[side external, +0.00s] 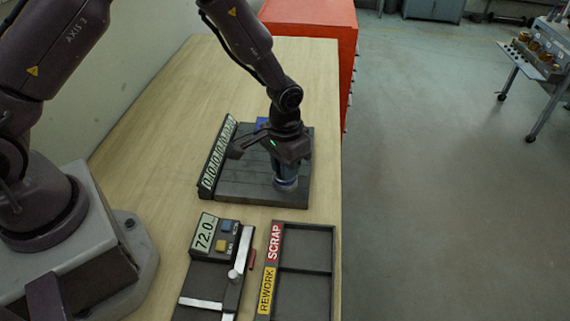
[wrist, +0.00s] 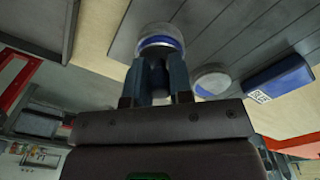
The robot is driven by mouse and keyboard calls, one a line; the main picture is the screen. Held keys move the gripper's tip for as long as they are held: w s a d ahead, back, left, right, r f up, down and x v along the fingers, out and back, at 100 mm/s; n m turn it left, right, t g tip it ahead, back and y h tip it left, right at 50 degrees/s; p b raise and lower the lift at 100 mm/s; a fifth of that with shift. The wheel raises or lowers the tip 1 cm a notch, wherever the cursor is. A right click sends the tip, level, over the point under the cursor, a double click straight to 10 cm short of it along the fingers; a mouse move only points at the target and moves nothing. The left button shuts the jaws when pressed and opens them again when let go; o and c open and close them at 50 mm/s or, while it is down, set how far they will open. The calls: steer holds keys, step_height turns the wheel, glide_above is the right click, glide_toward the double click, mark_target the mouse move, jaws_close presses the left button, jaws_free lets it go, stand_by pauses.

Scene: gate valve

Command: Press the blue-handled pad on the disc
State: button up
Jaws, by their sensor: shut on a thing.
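My gripper (side external: 285,170) is over the right part of a dark grooved plate (side external: 245,185). I cannot tell which piece is the disc, nor whether the pad touches anything.
A blue labelled block (wrist: 278,77) is on the plate, partly hidden behind my arm in the side view (side external: 262,123). A strip of printed symbols (side external: 219,155) edges the plate. A display unit reading 72.0 (side external: 204,233) and a SCRAP/REWORK tray (side external: 305,271) stand in front.

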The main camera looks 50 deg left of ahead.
stand_by(0.3)
steer(key=shift+r, duration=3.5)
steer(key=shift+a, duration=0.1)
